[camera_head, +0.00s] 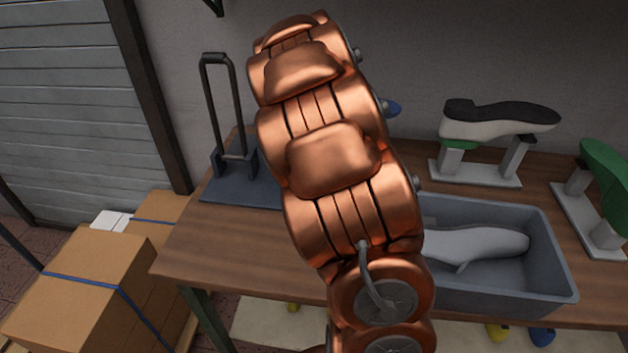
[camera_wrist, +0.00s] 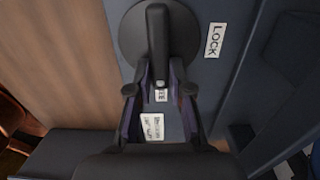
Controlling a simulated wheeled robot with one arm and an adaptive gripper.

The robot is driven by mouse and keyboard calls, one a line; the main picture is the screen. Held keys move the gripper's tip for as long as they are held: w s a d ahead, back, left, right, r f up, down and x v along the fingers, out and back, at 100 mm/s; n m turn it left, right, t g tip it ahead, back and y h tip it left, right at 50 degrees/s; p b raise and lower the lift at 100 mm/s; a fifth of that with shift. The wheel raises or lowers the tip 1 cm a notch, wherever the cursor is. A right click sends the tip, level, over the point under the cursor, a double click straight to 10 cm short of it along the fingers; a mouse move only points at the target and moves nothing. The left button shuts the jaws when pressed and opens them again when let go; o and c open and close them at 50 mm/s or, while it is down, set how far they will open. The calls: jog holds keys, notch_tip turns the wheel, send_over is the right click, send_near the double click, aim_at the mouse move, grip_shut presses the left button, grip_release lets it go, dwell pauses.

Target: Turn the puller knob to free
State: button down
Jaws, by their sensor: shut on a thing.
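The puller knob (camera_wrist: 128,30) shows in the wrist view as a dark round disc with a raised black bar across it. The bar stands upright in the picture, with a pale dot at its lower end. A LOCK label (camera_wrist: 214,40) is to its right. A partly hidden label ending in "EE" (camera_wrist: 161,96) lies just below the bar's dotted end. My gripper (camera_wrist: 160,72) is shut on the bar's lower part. In the head view my copper arm hides the gripper and the knob; the puller's dark base plate (camera_head: 236,189) and upright frame (camera_head: 240,110) show on the left.
The wooden bench (camera_head: 215,240) holds a grey bin (camera_head: 510,292) with a pale shoe last (camera_head: 490,242) in it. A stand with a black-soled shoe (camera_head: 490,125) and a green last (camera_head: 605,165) are at right. Cardboard boxes (camera_head: 85,270) stand left of the bench.

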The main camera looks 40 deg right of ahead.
dwell(0.5)
jog(key=c, duration=1.1)
grip_release()
jog(key=shift+o, duration=0.2)
jog(key=shift+r, duration=0.1)
notch_tip(320, 180, up, 12)
